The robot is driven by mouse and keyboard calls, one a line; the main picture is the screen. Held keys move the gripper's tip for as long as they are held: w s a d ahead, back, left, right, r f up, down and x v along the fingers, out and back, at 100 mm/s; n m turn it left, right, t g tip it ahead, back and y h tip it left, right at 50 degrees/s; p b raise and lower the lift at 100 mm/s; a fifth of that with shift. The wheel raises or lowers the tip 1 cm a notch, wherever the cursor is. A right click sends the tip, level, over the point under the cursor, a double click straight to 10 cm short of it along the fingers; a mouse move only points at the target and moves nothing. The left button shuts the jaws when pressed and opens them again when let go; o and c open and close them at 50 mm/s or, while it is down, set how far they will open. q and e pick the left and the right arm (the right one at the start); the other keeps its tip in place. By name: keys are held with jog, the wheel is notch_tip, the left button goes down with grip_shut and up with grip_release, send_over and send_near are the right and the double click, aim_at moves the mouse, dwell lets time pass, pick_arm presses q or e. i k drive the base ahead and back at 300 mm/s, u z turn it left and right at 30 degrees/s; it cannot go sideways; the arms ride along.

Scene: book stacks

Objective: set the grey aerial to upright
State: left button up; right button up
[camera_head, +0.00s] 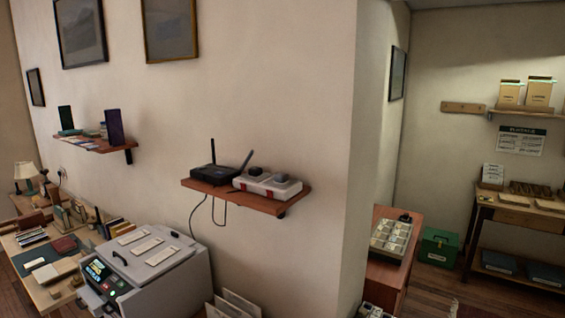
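A dark router (212,174) sits on the left part of a small wooden wall shelf (263,204). One thin dark aerial (213,151) at its back stands about upright. A second thin aerial (246,160), at the router's right side, leans well over to the right. Both look dark at this size, so I cannot tell for certain which is the grey one. Neither of my grippers is in view.
A white power strip or box (268,187) with plugs sits right of the router. Cables hang below the shelf. A grey copier-like machine (150,270) stands below left, and a wall corner (352,150) is to the right.

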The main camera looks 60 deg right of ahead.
aim_at(242, 168)
jog(key=u, duration=0.05)
jog(key=k, duration=0.1)
jog(key=z, duration=1.1)
